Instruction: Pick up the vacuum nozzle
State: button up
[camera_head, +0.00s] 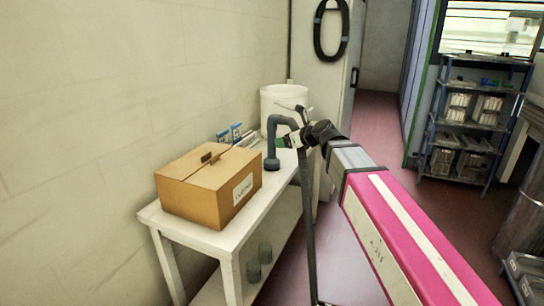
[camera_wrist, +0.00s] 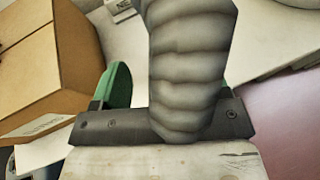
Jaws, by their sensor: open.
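The vacuum nozzle (camera_head: 272,142) appears to be the dark grey bent pipe standing upright on the white table, to the right of the cardboard box. A thick grey ribbed piece (camera_wrist: 190,70), seemingly part of it, fills the middle of the wrist view. My gripper (camera_head: 287,143) is right beside the pipe's bend. In the wrist view my gripper (camera_wrist: 165,88) is open, with a green finger left of the ribbed piece and the other mostly hidden behind it. I cannot tell if the ribbed piece lies between the fingers.
The cardboard box (camera_head: 205,190) sits near on the white table (camera_head: 205,240), and also shows in the wrist view (camera_wrist: 60,60). A white bucket (camera_head: 283,100) stands behind the nozzle. Blue-and-white packs (camera_head: 236,133) lie by the wall. A loaded shelf rack (camera_head: 475,120) stands at right.

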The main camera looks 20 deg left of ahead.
aim_at(272, 141)
jog(key=x, duration=0.8)
jog(key=shift+w+r, duration=0.15)
jog(key=shift+d, duration=0.1)
grip_shut()
